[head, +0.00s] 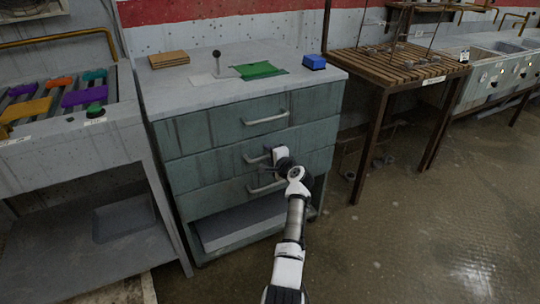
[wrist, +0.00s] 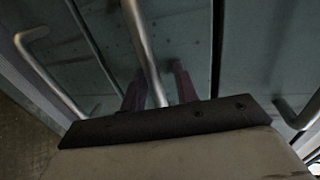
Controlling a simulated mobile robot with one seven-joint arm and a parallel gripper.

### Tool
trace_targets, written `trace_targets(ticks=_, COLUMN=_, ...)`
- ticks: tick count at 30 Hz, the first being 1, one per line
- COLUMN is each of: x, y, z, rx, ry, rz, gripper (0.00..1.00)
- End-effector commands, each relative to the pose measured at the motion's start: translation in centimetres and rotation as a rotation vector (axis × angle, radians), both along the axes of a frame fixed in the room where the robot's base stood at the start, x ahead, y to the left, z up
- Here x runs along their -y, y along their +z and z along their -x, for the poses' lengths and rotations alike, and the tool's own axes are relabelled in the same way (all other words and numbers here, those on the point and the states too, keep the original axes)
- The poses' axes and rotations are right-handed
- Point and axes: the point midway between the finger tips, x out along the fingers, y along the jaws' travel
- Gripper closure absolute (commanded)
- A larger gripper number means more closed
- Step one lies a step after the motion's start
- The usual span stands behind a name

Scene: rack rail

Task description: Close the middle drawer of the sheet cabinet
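The sheet cabinet (head: 190,132) is grey-green with three stacked drawer fronts, each with a bar handle. The middle drawer (head: 212,171) looks nearly in line with the others; any small gap is hard to judge. My gripper (head: 271,157) is at the right part of the middle drawer's handle (head: 251,159) and hides part of it. In the wrist view, a handle bar (wrist: 141,40) passes between my gripper's two dark fingers (wrist: 158,88). The right finger stands apart from the bar, so the gripper looks open around it.
The cabinet top holds a brown stack (head: 169,59), a green sheet (head: 259,70), a blue box (head: 314,62) and a knobbed lever (head: 217,62). A grey bench (head: 75,140) stands close at left. A slatted table (head: 395,68) is at right. Floor (head: 400,235) is clear at right.

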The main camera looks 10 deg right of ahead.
Motion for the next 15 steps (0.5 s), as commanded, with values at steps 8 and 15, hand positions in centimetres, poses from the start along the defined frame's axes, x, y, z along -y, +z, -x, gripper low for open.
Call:
trace_targets(ticks=8, x=0.4, y=0.1, z=0.7, rx=0.0, ry=-0.001, rz=-0.001, gripper=0.7)
trace_targets(ticks=15, x=1.6, y=0.8, z=4.2, rx=-0.001, ry=-0.002, rz=0.001, gripper=0.7)
